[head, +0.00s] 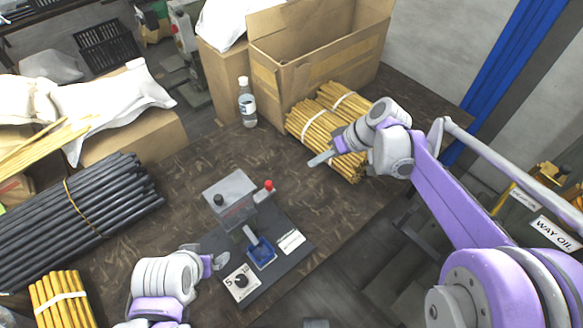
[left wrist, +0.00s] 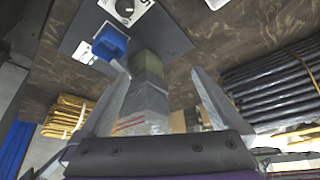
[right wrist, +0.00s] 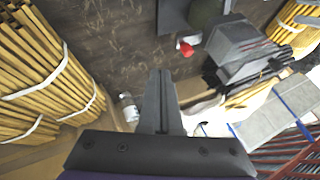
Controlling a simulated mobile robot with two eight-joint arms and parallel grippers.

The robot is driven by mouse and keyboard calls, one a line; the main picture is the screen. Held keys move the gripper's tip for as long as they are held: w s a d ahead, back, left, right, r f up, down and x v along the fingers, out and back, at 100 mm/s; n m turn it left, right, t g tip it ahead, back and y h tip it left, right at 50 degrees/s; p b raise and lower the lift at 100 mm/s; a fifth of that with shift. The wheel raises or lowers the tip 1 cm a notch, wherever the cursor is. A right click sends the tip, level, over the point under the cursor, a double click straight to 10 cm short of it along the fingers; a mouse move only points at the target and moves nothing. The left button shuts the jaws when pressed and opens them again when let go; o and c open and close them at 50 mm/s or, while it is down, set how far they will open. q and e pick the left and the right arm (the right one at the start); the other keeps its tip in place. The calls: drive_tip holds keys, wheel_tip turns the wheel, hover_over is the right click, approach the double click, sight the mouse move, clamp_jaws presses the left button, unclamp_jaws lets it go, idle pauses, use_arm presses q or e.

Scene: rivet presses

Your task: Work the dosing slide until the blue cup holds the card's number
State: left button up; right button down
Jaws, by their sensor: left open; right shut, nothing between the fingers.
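A white card (head: 240,283) shows a 5 beside a black dial. My left gripper (head: 218,262) is open beside the plate's left edge. My right gripper (head: 318,160) is shut and empty, to the right of and apart from the red knob.
A white label (head: 291,241) lies on the plate, unreadable. Dark rods (head: 75,215) lie at left. The tabletop (head: 312,195) between plate and yellow rods is clear.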

approach(260, 193)
drive_tip(key=w+d+f, duration=0.4)
drive_tip(key=w, duration=0.1)
drive_tip(key=shift+s+a+r, duration=0.1)
drive_tip(key=shift+s+a, duration=0.35)
drive_tip(key=shift+a, duration=0.3)
drive_tip(key=shift+s+a+r, duration=0.15)
drive_tip(key=shift+s+a, duration=0.25)
drive_tip(key=shift+a, duration=0.4)
drive_tip(key=s+a, duration=0.2)
drive_tip(key=a, duration=0.1)
drive_tip(key=shift+s+a, duration=0.25)
drive_tip(key=shift+s, duration=0.1)
